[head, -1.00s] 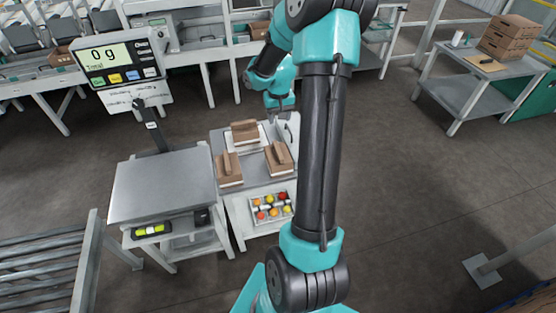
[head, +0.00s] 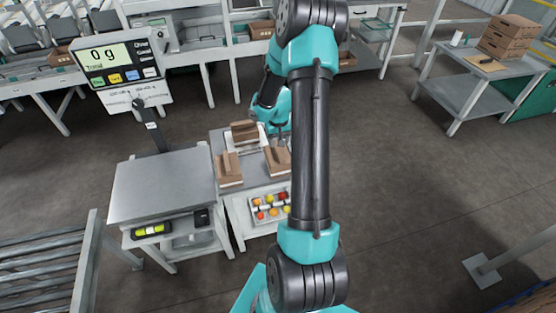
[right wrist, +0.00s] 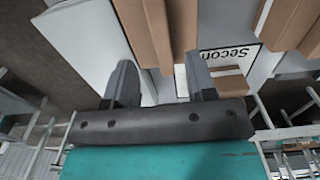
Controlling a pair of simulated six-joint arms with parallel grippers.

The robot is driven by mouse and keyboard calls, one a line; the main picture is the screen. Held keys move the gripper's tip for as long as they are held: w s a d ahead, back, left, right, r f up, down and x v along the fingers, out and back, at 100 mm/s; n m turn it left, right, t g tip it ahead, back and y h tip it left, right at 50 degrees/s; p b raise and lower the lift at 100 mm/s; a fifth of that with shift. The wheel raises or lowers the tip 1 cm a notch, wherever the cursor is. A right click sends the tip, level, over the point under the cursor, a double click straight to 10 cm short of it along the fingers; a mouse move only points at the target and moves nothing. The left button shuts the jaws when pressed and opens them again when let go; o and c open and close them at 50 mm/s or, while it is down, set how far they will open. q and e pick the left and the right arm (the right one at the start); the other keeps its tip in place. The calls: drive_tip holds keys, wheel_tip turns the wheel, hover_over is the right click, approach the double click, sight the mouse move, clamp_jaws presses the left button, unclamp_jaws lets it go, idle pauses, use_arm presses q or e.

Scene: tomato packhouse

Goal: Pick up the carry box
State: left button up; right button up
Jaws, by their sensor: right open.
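Three brown cardboard carry boxes with upright central handles stand on the small grey table: a back one (head: 244,131), a front left one (head: 228,168) and a right one (head: 277,160). My right gripper (head: 281,134) is above the table's back right, close to the right box and partly hidden by my own arm. In the right wrist view its two fingers (right wrist: 160,82) are apart, with nothing gripped. A brown box (right wrist: 155,30) lies just beyond the fingers, and others show at right. My left gripper is out of view.
A weighing scale (head: 162,190) with a "0 g" display (head: 120,65) stands to the left. White label cards lie by the boxes; one reads "Secon" (right wrist: 228,55).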

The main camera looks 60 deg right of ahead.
sight(278, 149)
drive_tip(key=shift+a+f, duration=0.1)
drive_tip(key=shift+f, duration=2.55)
clamp_jaws()
